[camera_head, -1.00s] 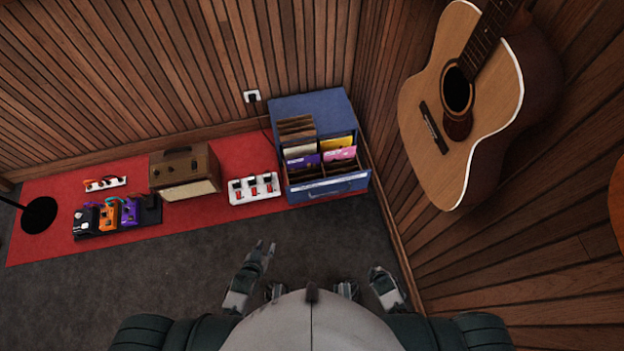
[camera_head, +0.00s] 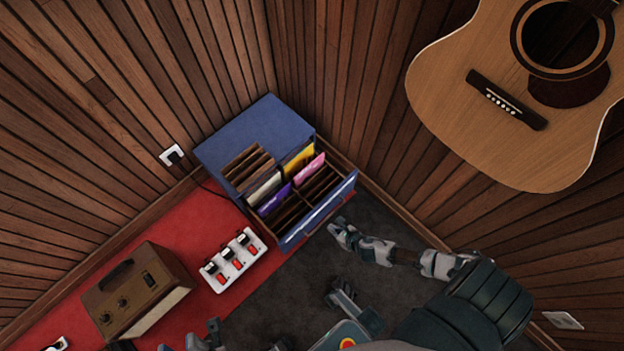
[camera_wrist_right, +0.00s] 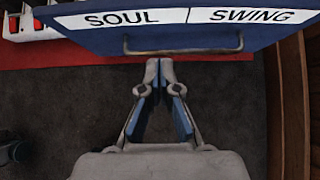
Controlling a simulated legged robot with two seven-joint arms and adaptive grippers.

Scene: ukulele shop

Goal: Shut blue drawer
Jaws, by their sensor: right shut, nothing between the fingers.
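The blue drawer (camera_head: 345,190) is pulled out of a blue cabinet (camera_head: 262,126) and holds several record sleeves in rows. Its front (camera_wrist_right: 90,36) carries labels reading SOUL and SWING and a bar handle (camera_wrist_right: 184,52), seen in the right wrist view. My right gripper (camera_head: 336,226) is shut and empty, just in front of the drawer front. In the right wrist view its fingertips (camera_wrist_right: 158,64) sit just below the handle; I cannot tell if they touch. Part of my left gripper (camera_head: 205,335) shows at the bottom edge, too cut off to read.
A white pedal unit (camera_head: 233,261) and a brown amplifier (camera_head: 138,290) stand on the red mat (camera_head: 190,218), left of the cabinet. A wood-panelled wall (camera_head: 325,85) runs close along the cabinet's right side. A guitar (camera_head: 450,80) hangs at upper right. Dark carpet lies before the drawer.

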